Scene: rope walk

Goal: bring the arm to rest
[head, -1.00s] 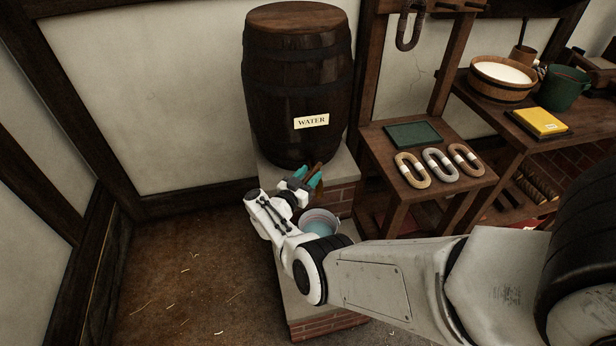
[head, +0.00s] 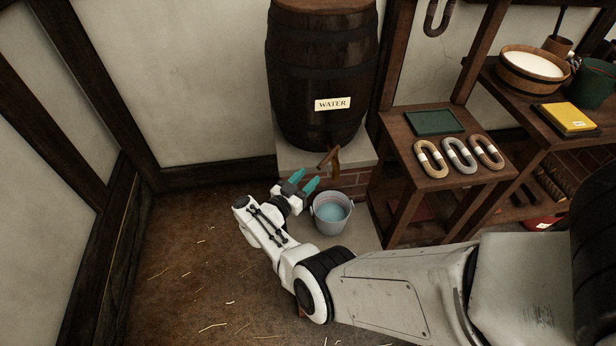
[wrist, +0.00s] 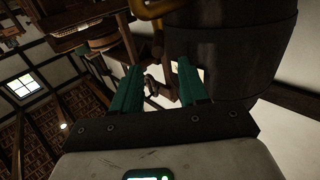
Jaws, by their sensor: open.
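My gripper (head: 303,183) is open and empty in the head view, with its teal fingers pointing up and right toward the barrel's tap (head: 329,160). It is in front of the brick stand and apart from the tap. In the wrist view the two teal fingers (wrist: 157,90) are spread with nothing between them. The dark wooden barrel (head: 322,70) labelled WATER stands on the stand behind. A grey bucket (head: 331,222) holding bluish water sits below the tap, just right of my gripper.
A wooden side table (head: 404,142) right of the barrel carries a green tray (head: 434,122) and three rope coils (head: 461,154). A workbench beyond holds a tub (head: 531,73), a green bucket (head: 597,83) and a yellow box (head: 566,118). The floor (head: 190,270) at left is open, strewn with straw.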

